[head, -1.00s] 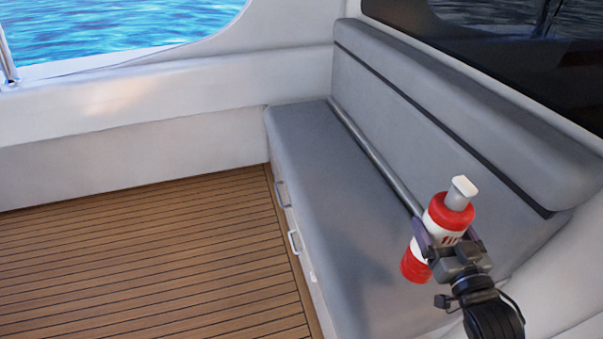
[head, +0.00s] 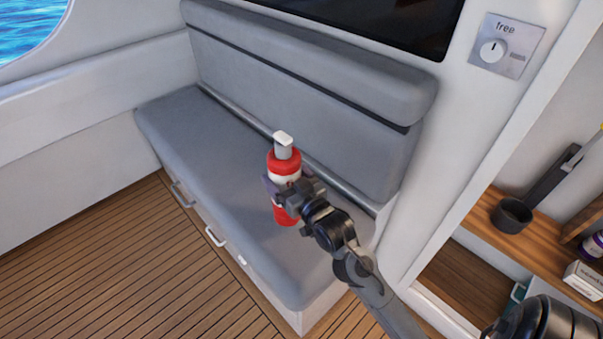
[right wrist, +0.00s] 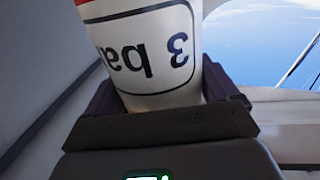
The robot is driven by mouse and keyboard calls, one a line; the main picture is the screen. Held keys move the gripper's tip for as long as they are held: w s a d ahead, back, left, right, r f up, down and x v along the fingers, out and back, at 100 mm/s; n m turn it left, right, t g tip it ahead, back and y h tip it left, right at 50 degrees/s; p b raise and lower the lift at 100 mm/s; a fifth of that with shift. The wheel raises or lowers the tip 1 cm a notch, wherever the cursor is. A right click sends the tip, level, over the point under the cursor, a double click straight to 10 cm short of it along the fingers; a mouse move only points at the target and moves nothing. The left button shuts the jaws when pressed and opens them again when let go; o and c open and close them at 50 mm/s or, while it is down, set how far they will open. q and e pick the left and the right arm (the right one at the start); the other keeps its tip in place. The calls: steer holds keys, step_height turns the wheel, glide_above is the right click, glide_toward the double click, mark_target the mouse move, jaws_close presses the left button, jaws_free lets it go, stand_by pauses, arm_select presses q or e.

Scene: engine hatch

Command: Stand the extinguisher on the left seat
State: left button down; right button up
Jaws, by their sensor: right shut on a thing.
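The extinguisher (head: 285,166) is a red and white bottle with a pale grey top. My right gripper (head: 281,189) is shut around its middle and holds it close to upright. It is over the grey cushion of the left seat (head: 200,140); I cannot tell whether its base touches the cushion. In the right wrist view the extinguisher's white label (right wrist: 145,55), with "3 ba" upside down, fills the space between the fingers (right wrist: 160,100). My left gripper is not in view.
The seat's grey backrest (head: 300,90) stands behind the extinguisher. A metal rail runs along the backrest's foot. A wall dial marked "free" (head: 492,52) and a wooden shelf (head: 540,262) with a black cup (head: 511,215) are at the right.

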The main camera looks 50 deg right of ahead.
steer(key=shift+w+a+f, duration=0.15)
steer(key=shift+w+f, duration=0.3)
steer(key=shift+f, duration=0.4)
steer(key=shift+w+a+f, duration=0.1)
steer(key=shift+w+f, duration=0.35)
steer(key=shift+f, duration=0.45)
steer(key=shift+w+a+f, duration=0.15)
steer(key=shift+w+f, duration=0.3)
steer(key=shift+f, duration=0.55)
steer(key=o, duration=1.8)
steer(key=shift+f, duration=0.2)
steer(key=b+v, duration=0.1)
steer(key=v, duration=1.1)
steer(key=shift+r, duration=0.2)
